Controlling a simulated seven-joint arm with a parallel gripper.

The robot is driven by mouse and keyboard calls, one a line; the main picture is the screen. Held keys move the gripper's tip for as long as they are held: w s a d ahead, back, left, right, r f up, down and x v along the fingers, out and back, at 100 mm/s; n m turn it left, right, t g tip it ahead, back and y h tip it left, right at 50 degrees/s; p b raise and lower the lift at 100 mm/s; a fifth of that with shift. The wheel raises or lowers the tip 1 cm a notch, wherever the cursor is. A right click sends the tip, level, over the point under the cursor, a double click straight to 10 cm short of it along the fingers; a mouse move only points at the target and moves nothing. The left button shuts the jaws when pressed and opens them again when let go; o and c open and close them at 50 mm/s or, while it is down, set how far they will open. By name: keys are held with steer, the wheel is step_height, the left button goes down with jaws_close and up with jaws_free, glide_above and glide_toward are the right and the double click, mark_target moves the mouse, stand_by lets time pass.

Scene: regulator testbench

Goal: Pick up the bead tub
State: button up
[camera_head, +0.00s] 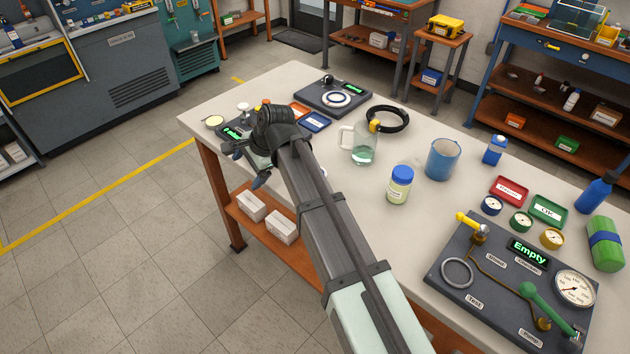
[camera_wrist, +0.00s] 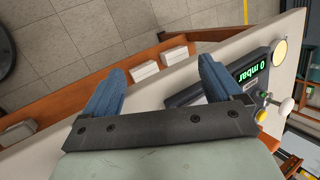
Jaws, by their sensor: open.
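The bead tub appears to be the small clear jar (camera_head: 399,187) with a blue lid and pale yellow contents. It stands upright on the white table (camera_head: 300,80), right of my arm in the head view. My gripper (camera_head: 246,167) is at the table's left front edge, far from the tub. In the wrist view, my gripper (camera_wrist: 162,78) shows two blue fingers spread apart with nothing between them. The tub is not in the wrist view.
A glass jug (camera_head: 361,146) and a blue mug (camera_head: 442,159) stand close to the tub. A device with a green display (camera_wrist: 256,67) lies beside my fingers. The regulator board (camera_head: 470,290) fills the near right. Bare table lies around the tub's front.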

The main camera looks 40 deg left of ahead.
steer(key=w+d+r+m+t+h, duration=0.2)
steer(key=w+d+r+m+h, duration=0.3)
steer(key=w+d+r+m, duration=0.75)
steer(key=shift+n, duration=0.75)
steer(key=f, duration=0.3)
steer(key=s+d+f, duration=0.1)
steer(key=f, duration=0.6)
steer(key=shift+s+d, duration=0.3)
steer(key=shift+d, duration=0.05)
steer(key=shift+s+f, duration=0.15)
steer(key=shift+f, duration=1.15)
steer(key=shift+s+f, duration=0.1)
steer(key=shift+f, duration=1.15)
steer(key=shift+c, duration=0.3)
steer(key=c, duration=1.1)
